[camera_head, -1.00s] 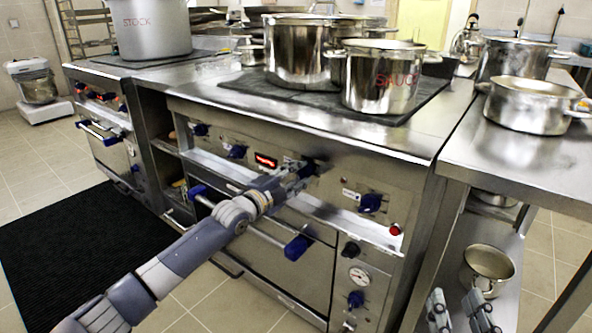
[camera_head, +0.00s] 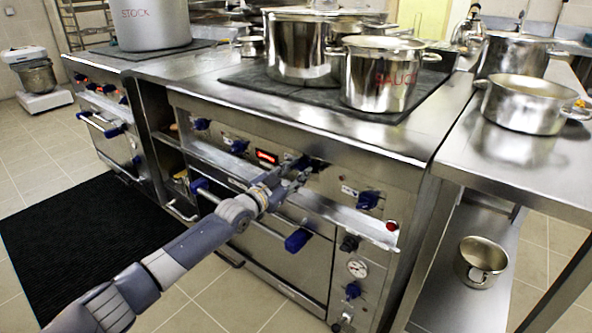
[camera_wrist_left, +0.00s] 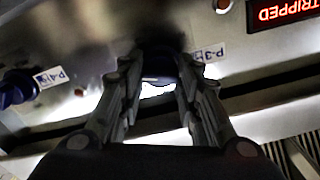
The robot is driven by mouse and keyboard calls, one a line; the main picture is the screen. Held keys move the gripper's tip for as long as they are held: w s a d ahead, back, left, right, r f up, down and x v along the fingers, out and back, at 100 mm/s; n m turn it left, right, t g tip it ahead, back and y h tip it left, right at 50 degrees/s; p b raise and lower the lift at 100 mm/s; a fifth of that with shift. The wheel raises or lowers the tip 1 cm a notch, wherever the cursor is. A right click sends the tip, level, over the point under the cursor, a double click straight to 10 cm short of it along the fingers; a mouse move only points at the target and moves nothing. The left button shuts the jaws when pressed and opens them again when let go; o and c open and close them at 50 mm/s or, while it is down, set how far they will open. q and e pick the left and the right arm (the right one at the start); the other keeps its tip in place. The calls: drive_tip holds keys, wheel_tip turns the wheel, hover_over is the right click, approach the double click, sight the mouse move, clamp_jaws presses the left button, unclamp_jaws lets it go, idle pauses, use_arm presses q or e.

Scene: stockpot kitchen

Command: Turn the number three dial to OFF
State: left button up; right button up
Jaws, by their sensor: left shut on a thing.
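The number three dial (camera_head: 301,162) is a dark blue knob on the steel range's front panel, right of a red-lit display. In the left wrist view the dial (camera_wrist_left: 158,63) sits in shadow between the fingertips, beside a P-3 label (camera_wrist_left: 207,53). My left gripper (camera_head: 293,174) reaches the panel from the front, its fingers (camera_wrist_left: 157,72) shut on the dial. The fingers cover much of the dial, so I cannot tell its pointer position. My right gripper is not in view.
The lit display (camera_wrist_left: 287,12) reads TRIPPED. A P-4 dial (camera_head: 369,200) is to the right, with a red button (camera_head: 392,226) beyond it. A blue-ended oven handle (camera_head: 298,240) juts out below. Pots, including one steel pot (camera_head: 382,80), stand on top.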

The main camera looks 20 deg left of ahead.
use_arm(q)
drive_tip(key=shift+n, duration=1)
drive_tip(key=shift+f+n, duration=0.1)
drive_tip(key=shift+n, duration=0.4)
drive_tip(key=n, duration=0.2)
drive_tip(key=shift+n, duration=0.3)
drive_tip(key=n+b, duration=0.1)
drive_tip(key=n, duration=0.6)
drive_tip(key=shift+n+b, duration=0.3)
drive_tip(key=shift+n, duration=1.7)
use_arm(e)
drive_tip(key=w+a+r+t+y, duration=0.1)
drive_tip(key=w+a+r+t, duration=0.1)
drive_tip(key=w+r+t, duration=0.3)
use_arm(q)
drive_tip(key=shift+n, duration=1.6)
drive_tip(key=shift+n+p, duration=0.5)
drive_tip(key=shift+n, duration=0.8)
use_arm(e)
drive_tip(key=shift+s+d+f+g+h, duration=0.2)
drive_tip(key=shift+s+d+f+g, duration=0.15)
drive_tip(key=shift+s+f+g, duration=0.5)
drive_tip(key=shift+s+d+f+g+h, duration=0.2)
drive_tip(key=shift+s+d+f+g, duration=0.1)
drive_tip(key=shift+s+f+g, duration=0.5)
